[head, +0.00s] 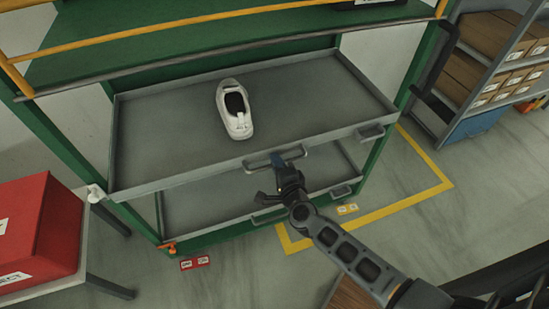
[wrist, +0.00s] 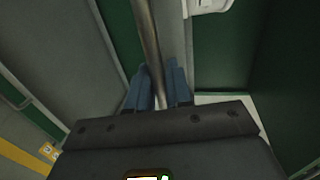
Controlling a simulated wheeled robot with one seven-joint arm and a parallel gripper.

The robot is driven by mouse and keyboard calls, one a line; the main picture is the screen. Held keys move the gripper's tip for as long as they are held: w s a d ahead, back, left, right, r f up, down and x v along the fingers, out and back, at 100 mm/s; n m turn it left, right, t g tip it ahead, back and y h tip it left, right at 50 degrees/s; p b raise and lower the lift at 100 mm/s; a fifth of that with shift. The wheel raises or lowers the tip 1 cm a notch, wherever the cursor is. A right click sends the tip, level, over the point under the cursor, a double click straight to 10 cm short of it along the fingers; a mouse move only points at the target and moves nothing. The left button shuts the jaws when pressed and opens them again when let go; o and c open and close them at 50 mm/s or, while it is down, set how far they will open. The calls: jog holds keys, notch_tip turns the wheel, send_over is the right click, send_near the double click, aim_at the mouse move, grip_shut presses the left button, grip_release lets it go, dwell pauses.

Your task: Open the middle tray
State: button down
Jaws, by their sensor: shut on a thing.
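The middle tray (head: 180,145) is a wide, shallow grey tray in a green rack, seen from above in the head view. I cannot tell exactly how far the tray stands out of the rack.
A lower grey tray (head: 200,213) sits beneath, with its own handle. The green top shelf (head: 190,50) is above. A red box (head: 38,230) stands on a table at left. A shelf with cardboard boxes (head: 487,38) is at right. The floor at front is mostly clear.

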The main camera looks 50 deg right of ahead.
jog(key=f+v, duration=0.2)
jog(key=v, duration=0.8)
jog(key=f+b+v, duration=0.1)
jog(key=f+v, duration=0.1)
jog(key=v, duration=0.9)
jog(key=shift+s+a, duration=0.4)
jog(key=shift+s, duration=0.15)
jog(key=shift+f, duration=0.15)
jog(key=c, duration=1.2)
grip_release()
jog(key=b+v, duration=0.1)
jog(key=v, duration=0.6)
jog(key=shift+s+a+b, duration=0.15)
jog(key=shift+s+b, duration=0.15)
jog(key=shift+s, duration=0.05)
